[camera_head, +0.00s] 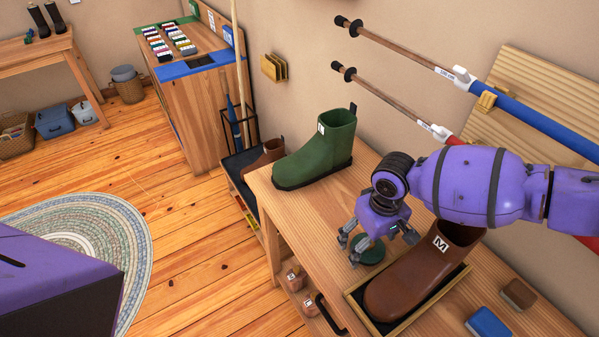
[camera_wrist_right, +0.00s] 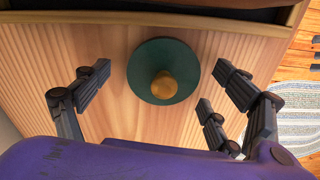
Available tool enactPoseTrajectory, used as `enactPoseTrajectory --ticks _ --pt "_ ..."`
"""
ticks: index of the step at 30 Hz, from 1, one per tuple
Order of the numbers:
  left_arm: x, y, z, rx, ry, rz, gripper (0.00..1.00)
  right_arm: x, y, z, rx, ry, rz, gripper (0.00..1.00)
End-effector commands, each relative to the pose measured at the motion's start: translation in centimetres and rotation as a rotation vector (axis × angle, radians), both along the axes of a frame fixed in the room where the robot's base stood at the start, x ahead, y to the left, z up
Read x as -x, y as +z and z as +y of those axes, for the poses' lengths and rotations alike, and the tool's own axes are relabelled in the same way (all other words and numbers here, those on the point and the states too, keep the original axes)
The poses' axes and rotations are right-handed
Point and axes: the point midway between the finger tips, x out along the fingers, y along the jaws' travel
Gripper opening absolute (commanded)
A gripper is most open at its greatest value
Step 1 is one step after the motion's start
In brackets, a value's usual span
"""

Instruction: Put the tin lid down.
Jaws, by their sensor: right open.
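The tin lid (camera_head: 372,256) is a dark green disc lying flat on the wooden bench (camera_head: 297,207), between the green boot and the brown boot. In the right wrist view the tin lid (camera_wrist_right: 144,78) shows whole, with a yellowish round knob (camera_wrist_right: 164,85) on top. My right gripper (camera_head: 377,246) is above the lid, fingers spread and pointing down. In the wrist view its fingers (camera_wrist_right: 165,95) stand apart on both sides of the lid, touching neither it nor the knob. My left gripper is not in view.
A brown boot (camera_head: 415,275) marked M stands in a wood-rimmed tray (camera_head: 442,292) close to the right gripper. A green boot (camera_head: 318,150) stands further back. A blue block (camera_head: 488,323) and a brown block (camera_head: 518,294) lie at right. Poles (camera_head: 400,108) hang on the wall.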

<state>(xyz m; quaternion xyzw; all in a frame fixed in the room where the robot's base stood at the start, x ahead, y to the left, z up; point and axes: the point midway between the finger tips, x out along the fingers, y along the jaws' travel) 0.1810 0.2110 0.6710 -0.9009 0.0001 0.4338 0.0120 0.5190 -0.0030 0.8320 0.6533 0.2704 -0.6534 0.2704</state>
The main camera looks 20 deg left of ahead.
Motion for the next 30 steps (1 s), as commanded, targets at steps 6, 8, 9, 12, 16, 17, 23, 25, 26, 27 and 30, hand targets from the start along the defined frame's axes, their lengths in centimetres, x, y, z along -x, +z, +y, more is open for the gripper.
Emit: enactPoseTrajectory --ticks 6,8,9,12,16,17,23,25,26,27,30 --pt "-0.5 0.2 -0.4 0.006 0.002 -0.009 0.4 0.0 0.1 0.0 0.0 0.0 0.0 0.75" --pt "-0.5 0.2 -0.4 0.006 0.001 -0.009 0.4 0.0 0.1 0.0 0.0 0.0 0.0 0.67" --pt "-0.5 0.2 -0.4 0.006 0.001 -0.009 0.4 0.0 0.1 0.0 0.0 0.0 0.0 0.62" --pt "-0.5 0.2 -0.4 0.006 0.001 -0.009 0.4 0.0 0.1 0.0 0.0 0.0 0.0 0.49" --pt "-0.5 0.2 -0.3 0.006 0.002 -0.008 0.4 0.0 0.0 0.0 0.001 0.0 0.001 0.46" --pt "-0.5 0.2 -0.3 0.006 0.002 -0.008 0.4 0.0 0.0 0.0 0.001 0.0 0.001 0.42" --pt "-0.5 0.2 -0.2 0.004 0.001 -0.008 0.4 0.1 0.1 -0.1 0.002 0.0 0.002 0.42" --pt "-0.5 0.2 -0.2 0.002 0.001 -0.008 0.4 0.1 0.3 -0.1 0.001 0.0 0.001 0.42" --pt "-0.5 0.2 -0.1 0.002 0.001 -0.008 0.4 0.1 0.5 -0.1 0.001 0.0 0.001 0.42" --pt "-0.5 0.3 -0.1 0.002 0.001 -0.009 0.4 0.1 0.9 -0.1 0.001 0.0 0.001 0.42" --pt "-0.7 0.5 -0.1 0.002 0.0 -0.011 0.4 0.0 2.2 0.0 0.0 0.0 0.0 0.42"
